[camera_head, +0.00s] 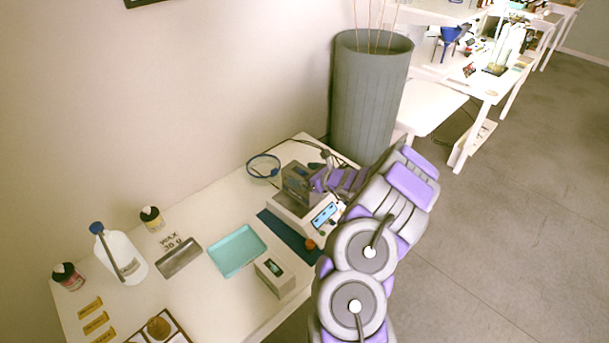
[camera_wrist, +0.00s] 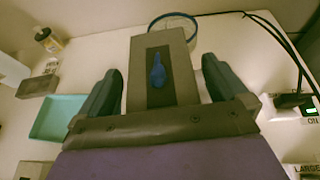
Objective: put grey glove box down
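The grey glove box (camera_head: 297,180) is at the white device with a blue display (camera_head: 326,215), on or just above its top; I cannot tell which. In the wrist view the box (camera_wrist: 138,75) lies between my fingers, with a dark slot and a blue glove tip (camera_wrist: 157,72) on its face. My gripper (camera_wrist: 162,66) has a finger on each side of the box, with a narrow gap showing on both sides. In the head view my gripper (camera_head: 318,181) reaches the box from the right, and the fingertips are partly hidden.
A dark blue mat (camera_head: 289,238) lies by the device. A tall grey bin (camera_head: 368,95) stands behind.

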